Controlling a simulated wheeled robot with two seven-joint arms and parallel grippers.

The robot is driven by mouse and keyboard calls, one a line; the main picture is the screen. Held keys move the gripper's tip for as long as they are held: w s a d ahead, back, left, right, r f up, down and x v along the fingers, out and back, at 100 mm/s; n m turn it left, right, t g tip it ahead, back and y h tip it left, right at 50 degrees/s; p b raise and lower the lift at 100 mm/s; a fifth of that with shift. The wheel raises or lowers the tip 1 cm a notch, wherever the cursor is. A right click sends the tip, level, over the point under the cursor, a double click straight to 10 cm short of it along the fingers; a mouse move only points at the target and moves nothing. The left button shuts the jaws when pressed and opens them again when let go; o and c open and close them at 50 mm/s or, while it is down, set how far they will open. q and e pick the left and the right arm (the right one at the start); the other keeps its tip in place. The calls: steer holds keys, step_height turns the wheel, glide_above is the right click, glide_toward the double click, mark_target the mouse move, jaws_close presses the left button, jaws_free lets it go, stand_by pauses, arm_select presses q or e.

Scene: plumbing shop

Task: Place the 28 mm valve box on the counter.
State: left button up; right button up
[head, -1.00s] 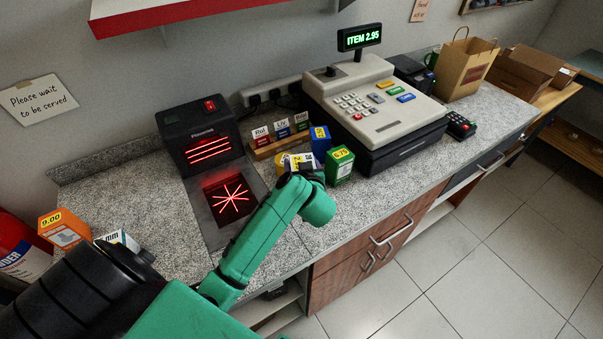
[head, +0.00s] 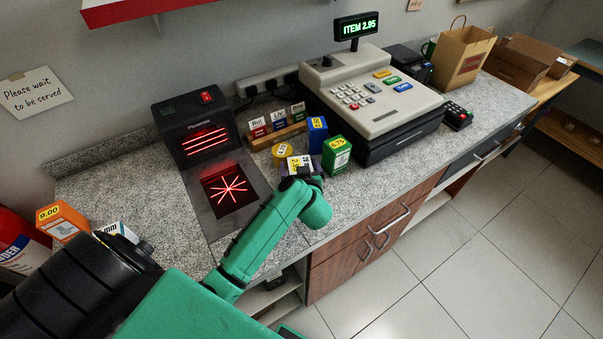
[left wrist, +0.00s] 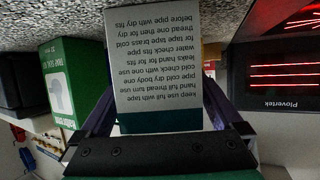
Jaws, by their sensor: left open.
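A white box (head: 299,164) with a yellow price sticker is at my left gripper, over the counter (head: 262,177) in front of the scanner. Its size marking is too small to read for certain. In the left wrist view the box (left wrist: 158,62) shows upside-down print and a teal band, with its far end against the speckled counter. My left gripper (head: 300,172) is open, its fingers on either side of this box. Another box (head: 117,232), printed "mm", is partly hidden by my arm at the left. My right gripper is not in view.
A green box (head: 336,155), a blue box (head: 317,134) and a yellow item (head: 283,152) stand close to the white box. The scanner (head: 193,130) is left, the till (head: 375,95) right. An orange box (head: 62,220) sits far left.

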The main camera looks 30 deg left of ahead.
arm_select(q)
steer(key=b+v, duration=0.1)
steer(key=v, duration=0.9)
steer(key=shift+s+d, duration=0.1)
steer(key=shift+s+d+r, duration=0.25)
steer(key=shift+s, duration=0.1)
steer(key=shift+f, duration=0.1)
